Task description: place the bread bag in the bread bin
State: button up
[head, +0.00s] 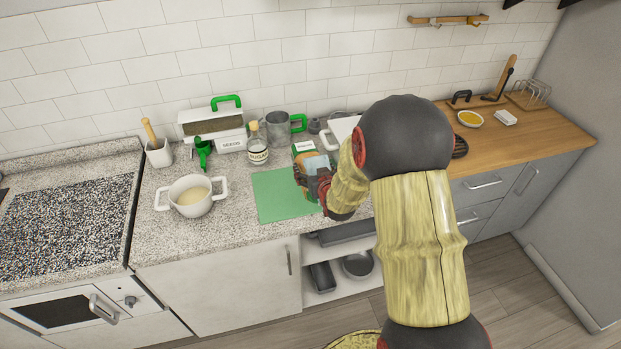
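A brown packet with a white label and some green, which looks like the bread bag (304,147), is at the right part of the green board (272,196). My gripper (307,180), dark with red parts, is right at the packet and covers part of it. I cannot make out the fingers, nor whether they are shut on it.
A corked sugar bottle (258,153) stands between the box and the packet. A metal mug with a green handle (279,127) is behind it. A green tool (203,152) is in front of the box. A white pot (192,197) is at front left. My arm hides the counter's middle.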

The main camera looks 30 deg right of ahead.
jog(key=shift+w+d+f, duration=0.15)
jog(key=shift+w+f, duration=0.7)
jog(key=shift+f, duration=0.1)
jog(key=shift+w+f+b, duration=0.15)
jog(key=shift+f+b, duration=0.25)
jog(key=shift+f, duration=1.2)
jog(key=shift+f, duration=0.2)
jog(key=o, duration=1.6)
jog(key=shift+o, duration=0.2)
